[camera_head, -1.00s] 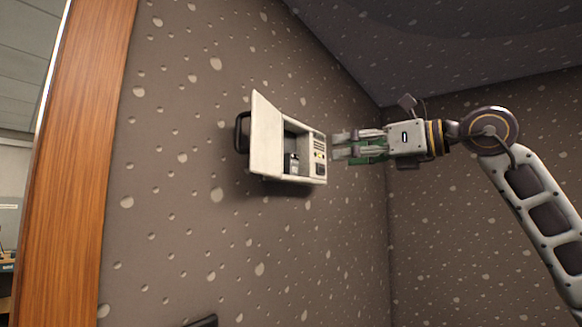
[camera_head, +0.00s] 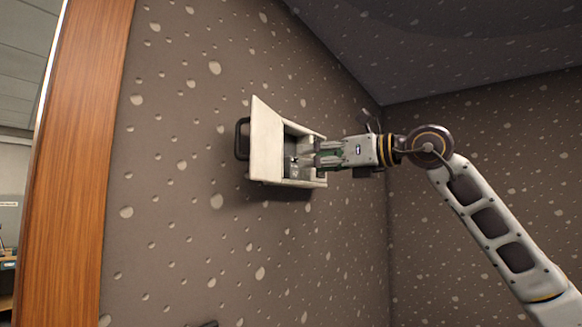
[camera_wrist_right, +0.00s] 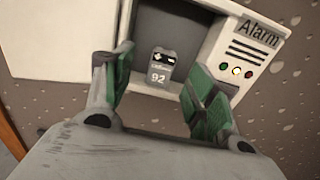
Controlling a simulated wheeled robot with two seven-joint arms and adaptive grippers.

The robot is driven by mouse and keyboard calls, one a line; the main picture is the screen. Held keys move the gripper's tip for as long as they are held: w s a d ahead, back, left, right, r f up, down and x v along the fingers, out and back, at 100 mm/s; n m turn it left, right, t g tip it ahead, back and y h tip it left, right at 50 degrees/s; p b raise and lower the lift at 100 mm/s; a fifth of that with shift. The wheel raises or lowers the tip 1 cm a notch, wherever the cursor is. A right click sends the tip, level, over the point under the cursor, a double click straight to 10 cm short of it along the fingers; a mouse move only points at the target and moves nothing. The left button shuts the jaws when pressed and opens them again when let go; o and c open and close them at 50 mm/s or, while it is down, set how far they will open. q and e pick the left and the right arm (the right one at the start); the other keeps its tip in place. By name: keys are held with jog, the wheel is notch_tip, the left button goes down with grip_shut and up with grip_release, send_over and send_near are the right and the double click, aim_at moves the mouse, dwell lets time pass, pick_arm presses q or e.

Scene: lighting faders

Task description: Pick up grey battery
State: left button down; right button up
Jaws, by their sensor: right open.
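The grey battery (camera_wrist_right: 159,67) stands upright inside the open compartment of a white wall box (camera_wrist_right: 234,37) labelled "Alarm". In the head view the battery (camera_head: 291,166) is partly hidden in the box (camera_head: 308,183). My right gripper (camera_head: 314,157) is at the box's opening, coming from the right. In the wrist view its green-padded fingers (camera_wrist_right: 160,75) are apart, one on each side of the battery, with gaps on both sides. Nothing is held. My left gripper is not in view.
The box's door (camera_head: 266,143) stands open on the left of the compartment, with a black handle (camera_head: 242,139) beyond it. Buttons (camera_wrist_right: 236,70) sit on the panel right of the opening. The speckled wall (camera_head: 190,230) around it is clear. A wooden post (camera_head: 75,170) stands far left.

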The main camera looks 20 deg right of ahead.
aim_at(295, 160)
jog(key=shift+w+a, duration=0.15)
jog(key=shift+w, duration=0.05)
dwell(0.3)
jog(key=shift+w+a+r+p, duration=0.2)
jog(key=shift+w+a+p, duration=0.2)
jog(key=shift+w, duration=0.25)
jog(key=shift+w+a+r+p, duration=0.15)
jog(key=shift+w+a+p, duration=0.1)
jog(key=shift+w+p, duration=0.3)
jog(key=shift+x, duration=1.25)
jog(key=shift+f, duration=0.1)
jog(key=shift+d, duration=0.1)
jog(key=c, duration=1.1)
